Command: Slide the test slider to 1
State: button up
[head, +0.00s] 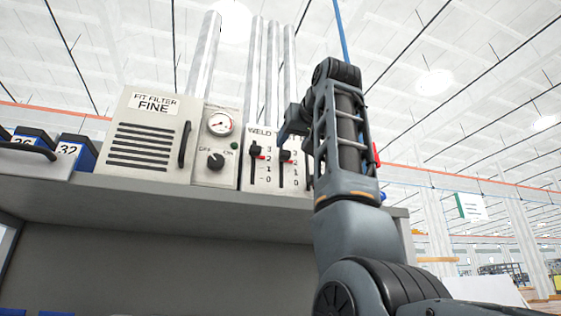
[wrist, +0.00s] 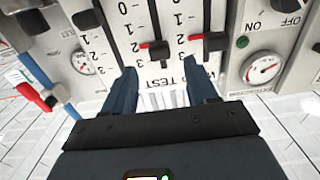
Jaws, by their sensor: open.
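The test slider (head: 286,155) is a black handle with a red pointer on a white panel, second from the left, and its pointer is at about 2. In the wrist view, which is upside down, the test slider (wrist: 158,49) also shows. My gripper (wrist: 165,78) is open and empty. Its dark blue fingers are on either side of the TEST lettering, apart from the slider handle. In the head view my gripper (head: 287,128) is just above the handle, partly hidden by my wrist.
The weld slider (head: 255,149) is close on the left, also near 2. A pressure gauge (head: 220,124) and an on/off knob (head: 215,161) sit further left, then the FIT FILTER box (head: 140,140). Another black slider handle (wrist: 87,19) shows in the wrist view.

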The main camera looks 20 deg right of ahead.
aim_at(286, 151)
jog(key=w+p, duration=0.3)
jog(key=w, duration=0.3)
jog(key=shift+w+r, duration=0.1)
jog(key=shift+w, duration=0.65)
grip_shut()
